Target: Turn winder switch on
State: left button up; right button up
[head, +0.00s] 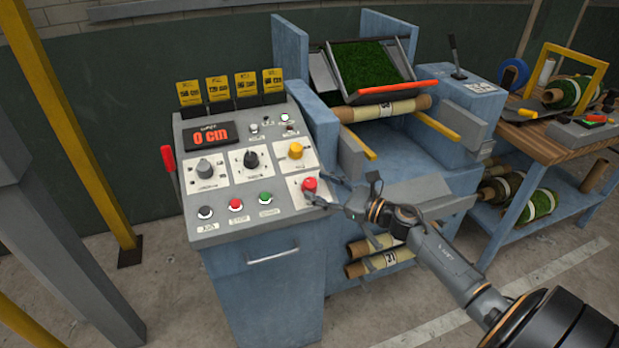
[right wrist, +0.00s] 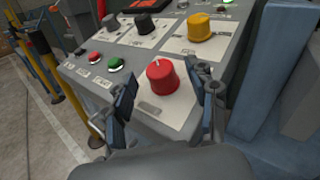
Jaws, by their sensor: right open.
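The control panel (head: 245,225) has several knobs and buttons. A red rotary knob (head: 310,184) on a white plate sits at its lower right. In the right wrist view the red knob (right wrist: 162,77) has a white pointer mark near its top, and its label is too small to read. My left gripper is not in view.
A display (head: 211,136) reads 0 cm. Red and green buttons (head: 236,204) line the panel's front edge. The turf machine (head: 375,65) stands behind my right arm. A wooden cart (head: 560,140) with turf rolls is at right. A yellow post (head: 85,130) stands at left.

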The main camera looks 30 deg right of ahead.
aim_at(313, 185)
jog(key=shift+p+x, duration=0.3)
jog(key=shift+x, duration=1.45)
jog(key=c, duration=1.2)
